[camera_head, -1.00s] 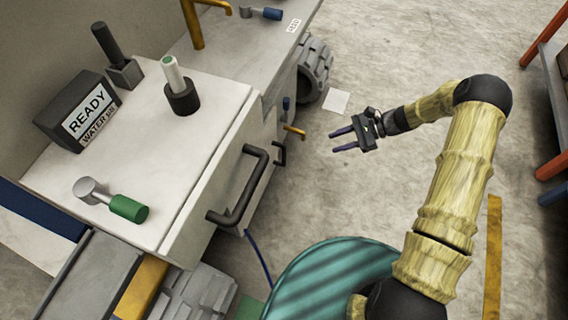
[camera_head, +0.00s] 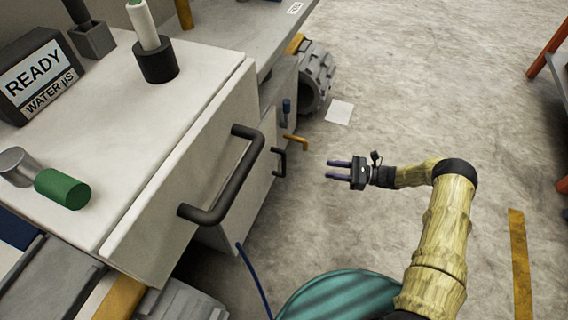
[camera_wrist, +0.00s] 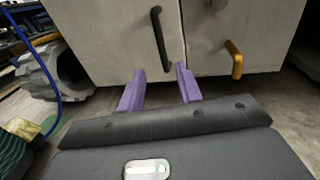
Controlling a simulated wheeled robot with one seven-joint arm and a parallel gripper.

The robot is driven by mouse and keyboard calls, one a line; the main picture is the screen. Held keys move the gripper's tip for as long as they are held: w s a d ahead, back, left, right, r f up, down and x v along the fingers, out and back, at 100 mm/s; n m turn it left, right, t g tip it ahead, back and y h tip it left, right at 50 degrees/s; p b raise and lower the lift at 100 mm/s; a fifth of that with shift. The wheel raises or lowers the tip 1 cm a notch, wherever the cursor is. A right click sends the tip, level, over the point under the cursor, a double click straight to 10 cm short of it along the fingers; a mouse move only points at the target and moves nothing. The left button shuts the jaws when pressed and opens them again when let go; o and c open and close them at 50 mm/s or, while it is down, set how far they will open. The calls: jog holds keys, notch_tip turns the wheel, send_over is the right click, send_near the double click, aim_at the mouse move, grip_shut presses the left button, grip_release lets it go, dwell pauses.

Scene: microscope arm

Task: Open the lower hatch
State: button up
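The lower hatch (camera_head: 254,205) is a pale panel low on the cabinet front, with a small black handle (camera_head: 284,162). In the wrist view the hatch (camera_wrist: 115,40) looks shut, and its upright black handle (camera_wrist: 161,40) is ahead of my fingers. My gripper (camera_head: 328,170) is open and empty, with two purple fingers pointing left toward the handle. A clear gap separates it from the handle in the head view. In the wrist view my gripper (camera_wrist: 160,68) has its fingers spread, one on each side of the handle's lower end.
A yellow handle (camera_head: 296,139) is just beyond the black one; it also shows in the wrist view (camera_wrist: 235,58). A larger dark handle (camera_head: 232,182) juts out above the hatch. A blue hose (camera_head: 254,275) hangs below. A teal striped round object (camera_head: 340,297) is in front.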

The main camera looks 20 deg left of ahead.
jog(key=b, duration=0.7)
send_over(284, 175)
jog(key=w+d, duration=0.1)
jog(key=shift+a, duration=0.65)
grip_shut()
